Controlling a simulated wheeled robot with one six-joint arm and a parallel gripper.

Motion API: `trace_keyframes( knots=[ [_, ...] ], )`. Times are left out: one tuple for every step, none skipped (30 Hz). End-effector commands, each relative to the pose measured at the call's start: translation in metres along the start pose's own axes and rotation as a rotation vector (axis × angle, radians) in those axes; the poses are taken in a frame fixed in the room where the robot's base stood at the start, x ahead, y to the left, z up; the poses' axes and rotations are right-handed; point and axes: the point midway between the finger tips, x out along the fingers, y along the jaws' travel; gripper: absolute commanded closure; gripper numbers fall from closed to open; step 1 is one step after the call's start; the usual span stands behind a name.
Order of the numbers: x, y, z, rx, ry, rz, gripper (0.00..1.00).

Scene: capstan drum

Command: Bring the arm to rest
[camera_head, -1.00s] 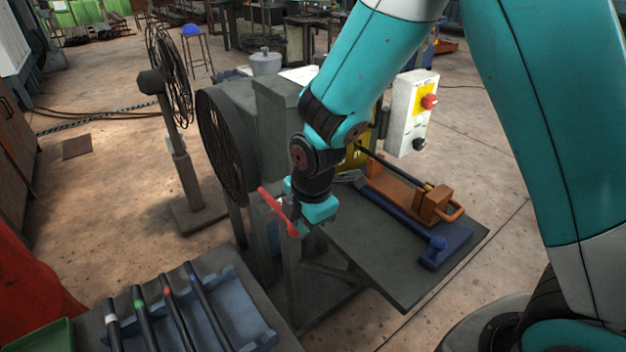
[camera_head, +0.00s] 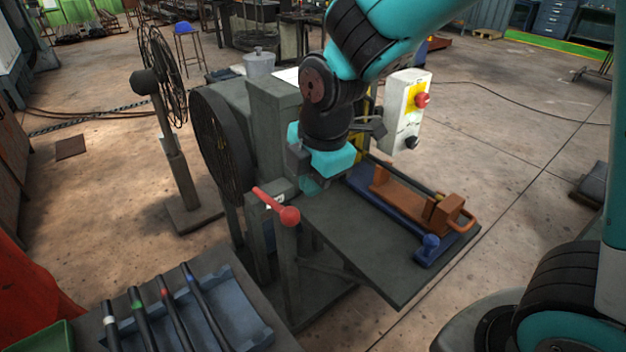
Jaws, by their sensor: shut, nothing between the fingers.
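My gripper (camera_head: 309,180) is above the near left end of the grey machine's side table (camera_head: 365,265), pointing down. It is shut and empty. Its fingertips are small and partly hidden behind its teal body. A red lever (camera_head: 276,206) with a round knob sits on the machine's front, just left of and below my gripper, apart from it as far as I can see. My teal arm comes in from the top right and hides part of the machine behind it.
An orange clamp (camera_head: 440,212) on a blue rail (camera_head: 405,223) lies on the side table. A white control box (camera_head: 405,112) with a red button stands behind. A rack (camera_head: 235,300) of several dark rods is at the lower left. A wire fan guard (camera_head: 222,145) is left.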

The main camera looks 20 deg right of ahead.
Motion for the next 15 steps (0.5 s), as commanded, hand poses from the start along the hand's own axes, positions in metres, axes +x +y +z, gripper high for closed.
trace_keyframes(
  knots=[
    [0.0,0.0,0.0,0.0,0.0,0.0,1.0],
    [0.0,0.0,0.0,0.0,0.0,0.0,1.0],
    [0.0,0.0,0.0,0.0,0.0,0.0,1.0],
    [0.0,0.0,0.0,0.0,0.0,0.0,1.0],
    [0.0,0.0,0.0,0.0,0.0,0.0,1.0],
    [0.0,0.0,0.0,0.004,0.001,0.001,1.0],
    [-0.001,-0.001,-0.001,0.013,0.004,0.001,1.0],
    [-0.003,-0.002,-0.001,0.028,0.008,0.0,1.0],
    [-0.006,-0.005,-0.003,0.062,0.018,-0.001,1.0],
    [-0.01,-0.009,-0.004,0.098,0.027,-0.003,1.0],
    [-0.015,-0.013,-0.007,0.143,0.041,-0.004,1.0],
    [-0.021,-0.02,-0.01,0.22,0.061,-0.01,1.0],
    [-0.027,-0.026,-0.013,0.285,0.078,-0.017,1.0],
    [-0.033,-0.033,-0.017,0.355,0.097,-0.026,1.0],
    [-0.042,-0.043,-0.022,0.454,0.121,-0.041,1.0]
  ],
)
